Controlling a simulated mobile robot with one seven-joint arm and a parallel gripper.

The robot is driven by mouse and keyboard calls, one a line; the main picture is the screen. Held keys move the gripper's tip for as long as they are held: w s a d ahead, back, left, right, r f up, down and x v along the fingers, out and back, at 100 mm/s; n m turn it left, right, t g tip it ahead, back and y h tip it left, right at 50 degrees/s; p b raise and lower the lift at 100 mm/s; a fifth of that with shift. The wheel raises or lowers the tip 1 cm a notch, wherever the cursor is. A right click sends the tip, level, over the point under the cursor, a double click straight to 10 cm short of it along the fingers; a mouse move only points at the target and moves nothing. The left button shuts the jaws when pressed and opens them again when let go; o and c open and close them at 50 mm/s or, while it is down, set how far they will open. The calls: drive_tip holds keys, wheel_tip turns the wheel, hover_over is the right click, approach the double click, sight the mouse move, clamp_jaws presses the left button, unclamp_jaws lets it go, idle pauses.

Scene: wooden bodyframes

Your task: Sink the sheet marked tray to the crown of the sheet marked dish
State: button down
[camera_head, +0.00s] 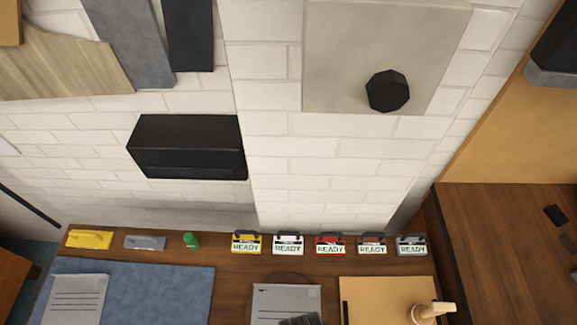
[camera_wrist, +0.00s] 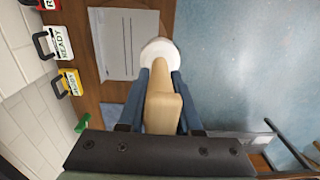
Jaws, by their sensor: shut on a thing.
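My gripper (camera_wrist: 162,80) shows in the wrist view with its two blue fingers shut on a pale wooden handle (camera_wrist: 163,105). A round white part (camera_wrist: 158,52) shows at its far end. Beyond it lies a light grey printed sheet (camera_wrist: 128,45) on the brown table, apparently the middle sheet (camera_head: 286,302) of the head view. Another grey printed sheet (camera_head: 77,300) lies on the blue mat (camera_head: 150,285) at the left. The print is too small to read, so I cannot tell which sheet is marked tray or dish.
A row of READY-marked cards (camera_head: 288,244) stands along the table's back edge, with a green item (camera_head: 191,240), grey block (camera_head: 145,243) and yellow block (camera_head: 89,240) to the left. A tan mat (camera_head: 380,290) carries a white, wooden-handled thing (camera_head: 424,313). A black box (camera_head: 188,147) is on the wall.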

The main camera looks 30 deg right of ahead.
drive_tip(key=w+d+f, duration=0.1)
drive_tip(key=w+d, duration=0.1)
drive_tip(key=w, duration=0.6)
drive_tip(key=shift+w+d+f, duration=0.25)
drive_tip(key=shift+w+f, duration=0.1)
drive_tip(key=shift+f, duration=0.15)
idle(0.4)
wheel_tip(320, 180, down, 10)
drive_tip(key=b, duration=0.7)
wheel_tip(320, 180, up, 10)
drive_tip(key=p, duration=0.7)
